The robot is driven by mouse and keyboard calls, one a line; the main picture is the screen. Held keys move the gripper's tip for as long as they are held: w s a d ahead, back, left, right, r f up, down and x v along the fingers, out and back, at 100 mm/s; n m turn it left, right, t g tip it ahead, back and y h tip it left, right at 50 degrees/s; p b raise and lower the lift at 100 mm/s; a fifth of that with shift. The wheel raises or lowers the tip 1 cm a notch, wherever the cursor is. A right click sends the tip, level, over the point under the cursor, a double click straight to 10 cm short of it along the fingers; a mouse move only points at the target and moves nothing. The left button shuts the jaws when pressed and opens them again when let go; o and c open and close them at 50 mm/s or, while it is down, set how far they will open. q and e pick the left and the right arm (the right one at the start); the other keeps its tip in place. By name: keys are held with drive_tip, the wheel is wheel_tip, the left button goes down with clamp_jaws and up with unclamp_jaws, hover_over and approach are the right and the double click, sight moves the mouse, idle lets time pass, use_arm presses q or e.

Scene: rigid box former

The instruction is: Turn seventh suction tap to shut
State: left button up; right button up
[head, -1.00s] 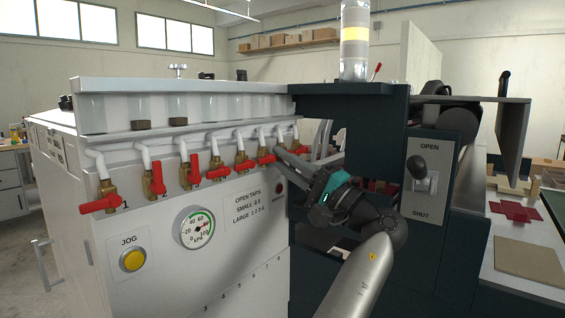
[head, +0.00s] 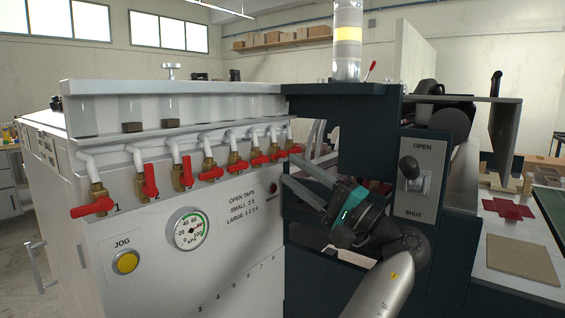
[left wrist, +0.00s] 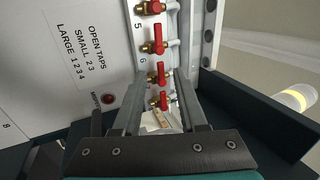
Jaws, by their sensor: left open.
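A row of brass suction taps with red levers runs along the white machine front. The seventh tap (head: 277,155) is second from the right end, beside the eighth tap (head: 294,150); its lever appears to point sideways. In the left wrist view, the seventh tap (left wrist: 158,77) shows between my open fingers. My left gripper (head: 288,168) is open and empty, its fingertips just below and right of the seventh tap, apparently apart from it. It also shows in the left wrist view (left wrist: 161,78). My right gripper is not in view.
The sixth tap (left wrist: 155,47) and eighth tap (left wrist: 162,101) sit close on either side of the seventh. A dark machine frame (head: 345,89) stands to the right, with an OPEN/SHUT switch panel (head: 408,205). A pressure gauge (head: 188,232) is below the taps.

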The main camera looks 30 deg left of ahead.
use_arm(q)
drive_tip(key=v, duration=1)
drive_tip(key=shift+d+f, duration=0.15)
drive_tip(key=shift+d, duration=0.2)
